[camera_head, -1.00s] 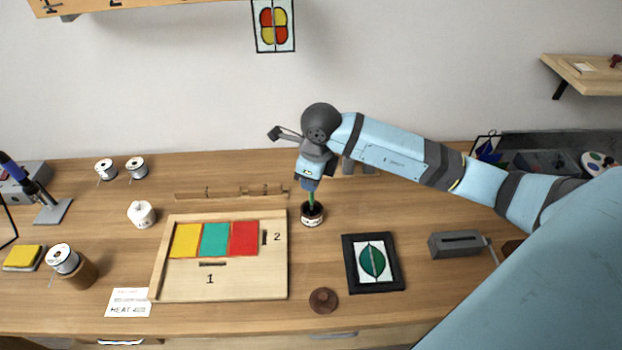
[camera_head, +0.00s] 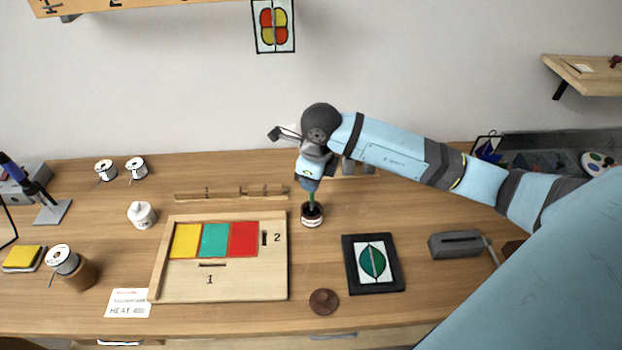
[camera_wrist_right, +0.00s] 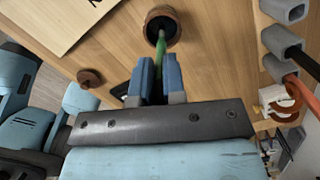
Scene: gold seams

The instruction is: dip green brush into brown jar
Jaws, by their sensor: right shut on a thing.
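The green brush (camera_head: 311,197) is upright in my right gripper (camera_head: 308,184), which is shut on it and points down. The brush's lower end is inside the mouth of the brown jar (camera_head: 312,219), which stands on the table right of the wooden tray. In the right wrist view the green brush (camera_wrist_right: 160,48) runs from between the blue fingers (camera_wrist_right: 157,78) into the dark opening of the jar (camera_wrist_right: 171,18). The tip is hidden inside the jar. A round brown lid (camera_head: 323,301) lies on the table nearer the front. My left gripper is not in view.
A wooden tray (camera_head: 225,285) with yellow, teal and red tiles lies left of the jar. A black-framed leaf picture (camera_head: 398,279) and a grey box (camera_head: 455,244) lie to the right. A small white pot (camera_head: 141,215) stands left. Table around the lid is clear.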

